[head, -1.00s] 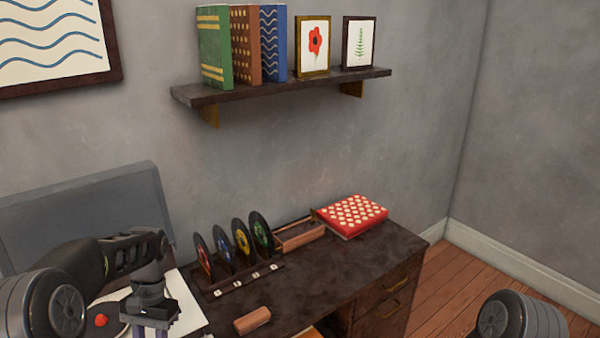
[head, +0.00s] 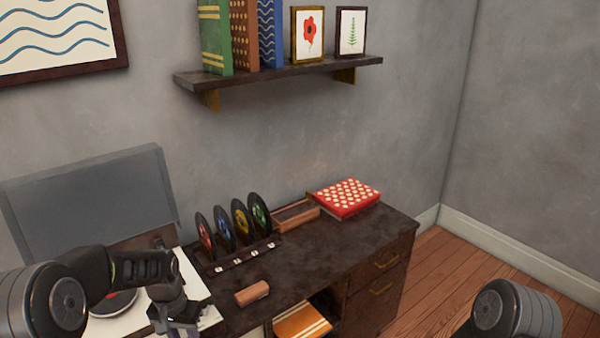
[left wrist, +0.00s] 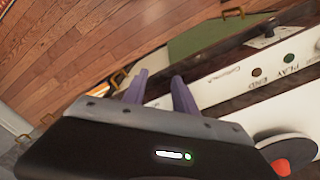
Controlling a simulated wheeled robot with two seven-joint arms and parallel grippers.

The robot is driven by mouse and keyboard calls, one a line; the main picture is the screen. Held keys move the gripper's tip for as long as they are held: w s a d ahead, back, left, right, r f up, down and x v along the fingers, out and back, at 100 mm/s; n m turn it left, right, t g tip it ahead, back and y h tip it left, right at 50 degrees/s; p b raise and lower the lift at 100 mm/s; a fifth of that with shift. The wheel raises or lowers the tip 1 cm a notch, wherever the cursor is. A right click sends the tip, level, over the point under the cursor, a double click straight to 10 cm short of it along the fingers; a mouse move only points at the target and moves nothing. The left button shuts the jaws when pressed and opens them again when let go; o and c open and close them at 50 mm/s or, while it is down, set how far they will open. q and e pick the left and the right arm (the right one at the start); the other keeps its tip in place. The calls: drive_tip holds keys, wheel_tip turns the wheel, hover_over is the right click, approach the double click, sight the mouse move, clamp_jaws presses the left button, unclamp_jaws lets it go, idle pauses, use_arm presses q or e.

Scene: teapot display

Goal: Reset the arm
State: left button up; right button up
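My left gripper (head: 180,328) is at the lower left of the head view, over the front right part of a white record player (head: 205,296). In the left wrist view its two purple fingers (left wrist: 158,84) stand apart with nothing between them, so it is open. The record player's white panel (left wrist: 225,88) with lettering and small round buttons lies beyond the fingers. A black disc with a red centre (head: 113,299) sits on the player, partly hidden by my left arm; it also shows in the left wrist view (left wrist: 283,160). My right gripper is out of view.
The player's grey lid (head: 90,205) stands open. On the dark desk (head: 330,245) are a rack of records (head: 240,258), a wooden box (head: 297,214), a red patterned book (head: 345,198) and a wooden block (head: 252,292). The desk's front middle is mostly clear.

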use_arm(q)
drive_tip(key=s+d+f+n+t+h, duration=0.1)
drive_tip(key=s+d+f, duration=0.3)
drive_tip(key=d+f, duration=0.25)
drive_tip(key=s+d+f+t+h, duration=0.1)
drive_tip(key=s+d+f+t, duration=0.1)
drive_tip(key=s+d+f, duration=0.35)
drive_tip(key=s+d+f+n+g+h, duration=0.1)
drive_tip(key=s+d+f, duration=0.2)
drive_tip(key=s, duration=0.5)
drive_tip(key=s+d+f+g, duration=0.1)
drive_tip(key=s+d+f, duration=0.3)
drive_tip(key=s, duration=0.4)
drive_tip(key=shift+s+d+n+h, duration=0.35)
drive_tip(key=shift+d+n+h, duration=0.05)
drive_tip(key=shift+d, duration=0.1)
